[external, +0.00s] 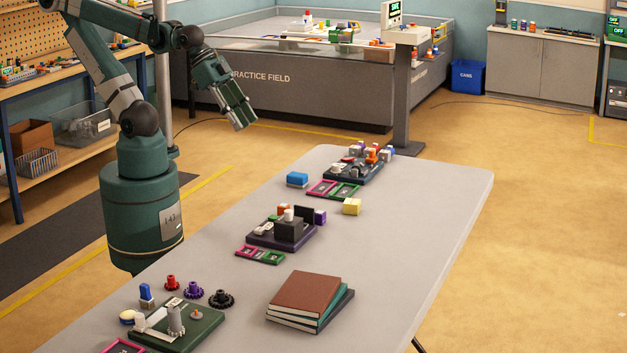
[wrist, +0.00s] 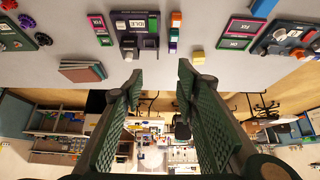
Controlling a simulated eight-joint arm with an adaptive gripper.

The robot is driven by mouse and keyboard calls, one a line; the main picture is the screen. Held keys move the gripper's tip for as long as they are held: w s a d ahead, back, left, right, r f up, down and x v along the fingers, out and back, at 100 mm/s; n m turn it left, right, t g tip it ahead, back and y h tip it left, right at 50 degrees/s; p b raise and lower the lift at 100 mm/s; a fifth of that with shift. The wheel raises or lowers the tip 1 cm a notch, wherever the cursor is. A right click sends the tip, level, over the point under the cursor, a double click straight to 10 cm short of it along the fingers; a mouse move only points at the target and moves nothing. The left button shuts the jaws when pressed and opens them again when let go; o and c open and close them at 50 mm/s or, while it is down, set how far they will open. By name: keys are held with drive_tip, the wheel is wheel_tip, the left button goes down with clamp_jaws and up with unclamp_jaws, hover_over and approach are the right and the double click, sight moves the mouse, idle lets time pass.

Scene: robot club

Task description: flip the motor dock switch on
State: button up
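Three docks stand on the grey table: a green-based near dock (external: 205,330), a dark purple middle dock (external: 268,240) and a dark blue far dock (external: 345,176). No readable label shows which is the motor dock. The middle dock's small display in the wrist view (wrist: 138,25) reads IDLE, beside a dark block (wrist: 150,43). Its switch is too small to make out surely. My gripper (external: 240,120) is raised left of the table, away from all docks. In the wrist view my gripper (wrist: 160,76) is open, with nothing between its fingers.
Stacked books (external: 307,295) lie right of the near dock. Gears (external: 221,298) and framed tiles (external: 260,255) lie beside docks. The table's right side (external: 430,215) is clear.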

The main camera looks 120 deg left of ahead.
drive_tip(key=c, duration=0.7)
drive_tip(key=shift+w+a+r, duration=0.15)
drive_tip(key=shift+a, duration=0.05)
clamp_jaws()
drive_tip(key=w+a+m+g+p, duration=0.1)
drive_tip(key=w+a+m, duration=0.2)
drive_tip(key=w+a, duration=0.35)
drive_tip(key=w+a+m+g+y+p, duration=0.1)
drive_tip(key=w+a+m, duration=0.25)
drive_tip(key=a, duration=0.65)
drive_tip(key=w+a+m+g+p, duration=0.1)
drive_tip(key=w+a+m, duration=0.25)
drive_tip(key=a, duration=0.55)
drive_tip(key=a+f+m+g+p, duration=0.1)
drive_tip(key=a+f+m, duration=0.3)
drive_tip(key=a, duration=1)
drive_tip(key=s+a+f+m+g+h+p, duration=0.1)
drive_tip(key=a+f+m, duration=0.3)
drive_tip(key=a, duration=1)
drive_tip(key=shift+s+f+p, duration=0.15)
drive_tip(key=shift+f+p, duration=0.3)
drive_tip(key=shift+f, duration=1.3)
